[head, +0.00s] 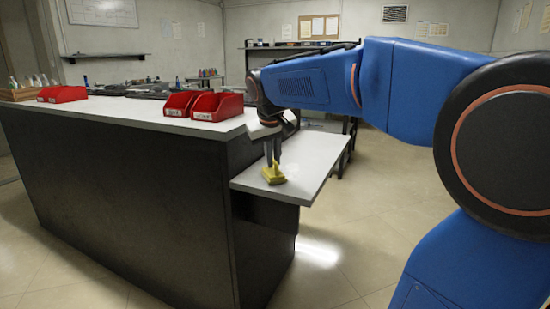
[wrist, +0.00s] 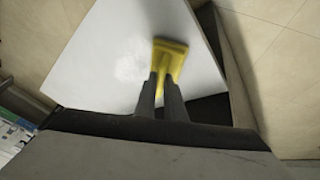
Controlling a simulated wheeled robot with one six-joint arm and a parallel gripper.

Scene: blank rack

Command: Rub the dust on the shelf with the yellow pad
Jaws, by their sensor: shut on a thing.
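The yellow pad (head: 273,175) is at the white shelf (head: 322,157) that juts from the end of the dark counter. My gripper (head: 272,158) points down and is shut on the pad's upright part. In the wrist view the pad (wrist: 170,56) lies between and beyond the fingertips (wrist: 161,92), over the shelf (wrist: 105,50), near its edge. The pad seems to touch the shelf, but exact contact is hard to tell. A faint pale patch of dust (wrist: 132,66) shows on the shelf just left of the pad.
The higher counter (head: 130,115) stands left of the shelf. Red bins (head: 215,107) sit on it near my arm, with another red bin (head: 62,94) farther left. Bottles in a wooden box (head: 30,90) stand at the far left. Floor is open right of the shelf.

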